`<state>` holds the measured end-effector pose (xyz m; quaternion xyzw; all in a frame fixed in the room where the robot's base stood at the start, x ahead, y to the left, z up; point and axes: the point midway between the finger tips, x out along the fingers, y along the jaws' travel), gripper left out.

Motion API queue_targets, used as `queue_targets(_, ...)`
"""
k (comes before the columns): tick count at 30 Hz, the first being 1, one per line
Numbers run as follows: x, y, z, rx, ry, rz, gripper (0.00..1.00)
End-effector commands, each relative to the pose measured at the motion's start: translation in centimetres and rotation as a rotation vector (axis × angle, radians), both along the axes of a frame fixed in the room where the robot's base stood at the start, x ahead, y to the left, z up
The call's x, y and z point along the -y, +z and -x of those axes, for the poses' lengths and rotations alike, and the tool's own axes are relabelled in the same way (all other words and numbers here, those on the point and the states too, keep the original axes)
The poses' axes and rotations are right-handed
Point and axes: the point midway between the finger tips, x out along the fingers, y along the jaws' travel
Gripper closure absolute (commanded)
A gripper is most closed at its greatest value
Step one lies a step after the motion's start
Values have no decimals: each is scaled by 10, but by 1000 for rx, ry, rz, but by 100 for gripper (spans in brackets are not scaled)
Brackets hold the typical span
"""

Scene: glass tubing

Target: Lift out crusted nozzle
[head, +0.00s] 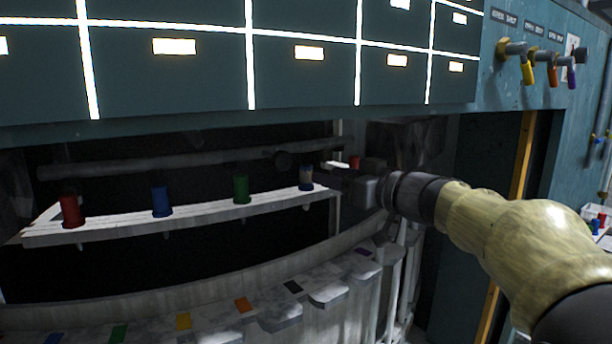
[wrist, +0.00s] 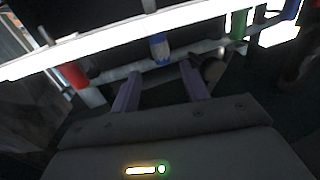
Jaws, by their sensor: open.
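The nozzle that looks crusted (head: 306,178) is dark blue with a pale grey-white top. It stands upright in the white rack (head: 130,228), near the rack's right end. In the wrist view it is a blue nozzle with whitish patches (wrist: 158,47), in line with the gap between the fingertips and just beyond them. My gripper (head: 328,170) is at the rack's right end, close to this nozzle on its right. In the wrist view its two purplish fingers (wrist: 160,69) are apart with nothing held between them. I see no clear contact.
Red (head: 70,211), blue (head: 162,201) and green (head: 241,190) nozzles stand along the rack to the left. Another red one (head: 354,162) is close behind my gripper. A grey pipe (head: 180,164) runs behind the rack, and teal cabinets (head: 300,75) hang above. Colour-marked blocks line the curved ledge below.

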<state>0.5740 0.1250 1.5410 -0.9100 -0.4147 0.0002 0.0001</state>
Motion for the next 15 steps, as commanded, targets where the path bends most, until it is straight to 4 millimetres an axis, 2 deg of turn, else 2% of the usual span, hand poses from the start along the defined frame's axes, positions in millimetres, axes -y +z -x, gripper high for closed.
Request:
queue_targets(4, -14, 1, -12, 0, 1, 0, 55)
queue_targets(15, -17, 0, -14, 0, 0, 0, 55)
